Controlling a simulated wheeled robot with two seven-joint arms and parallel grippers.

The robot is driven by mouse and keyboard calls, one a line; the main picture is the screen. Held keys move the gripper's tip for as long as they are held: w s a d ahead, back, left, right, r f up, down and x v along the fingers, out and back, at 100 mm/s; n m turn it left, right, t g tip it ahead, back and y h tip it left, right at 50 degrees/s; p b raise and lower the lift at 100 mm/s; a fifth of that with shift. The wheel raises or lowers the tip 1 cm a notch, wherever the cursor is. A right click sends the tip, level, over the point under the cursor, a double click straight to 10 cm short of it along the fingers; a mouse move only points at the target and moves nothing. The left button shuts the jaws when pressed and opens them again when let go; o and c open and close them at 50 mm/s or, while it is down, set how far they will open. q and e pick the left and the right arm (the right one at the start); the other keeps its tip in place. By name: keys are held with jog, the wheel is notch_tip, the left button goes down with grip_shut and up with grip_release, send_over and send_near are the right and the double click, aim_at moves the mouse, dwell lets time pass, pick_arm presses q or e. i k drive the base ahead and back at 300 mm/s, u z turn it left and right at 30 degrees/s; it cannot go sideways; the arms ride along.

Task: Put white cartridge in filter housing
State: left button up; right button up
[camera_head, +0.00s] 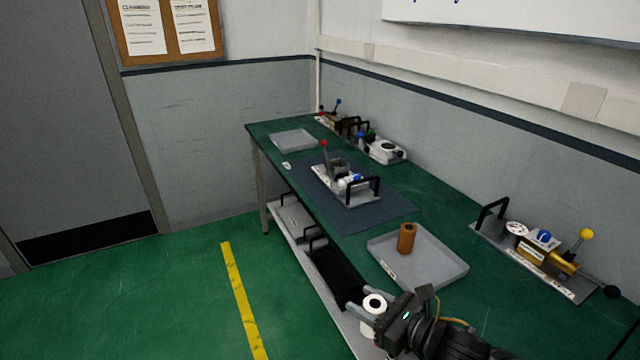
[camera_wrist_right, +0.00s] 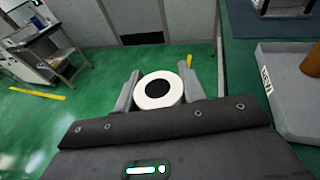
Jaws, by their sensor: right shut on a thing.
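The white cartridge (camera_head: 373,304) is a white cylinder with a dark hole in its end. My right gripper (camera_head: 368,306) is shut on it and holds it beside the tray, near the table's front edge. In the right wrist view the cartridge (camera_wrist_right: 159,91) sits between the two grey fingers (camera_wrist_right: 160,92), its round end showing. A fixture (camera_head: 345,185) with a red-knobbed lever, blue and white parts and a black handle stands on the dark mat. I cannot tell for sure which part is the filter housing. My left gripper is not in view.
A grey tray (camera_head: 440,270) holding an orange-brown cylinder (camera_head: 407,238) is just beyond my right gripper; its label reads NEW in the wrist view. Another fixture (camera_head: 535,255) with a yellow knob stands at the right. An empty grey tray (camera_head: 293,140) lies at the far end. The mat's near part (camera_head: 375,216) is clear.

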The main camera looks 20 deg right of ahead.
aim_at(338, 175)
jog(key=u, duration=0.45)
jog(key=k, duration=1)
jog(key=u, duration=0.5)
jog(key=i, duration=4.15)
jog(key=z, duration=0.75)
jog(key=i, duration=1.35)
jog(key=z, duration=1.95)
jog(key=i, duration=0.95)
jog(key=z, duration=0.95)
jog(key=i, duration=0.6)
jog(key=u, duration=0.05)
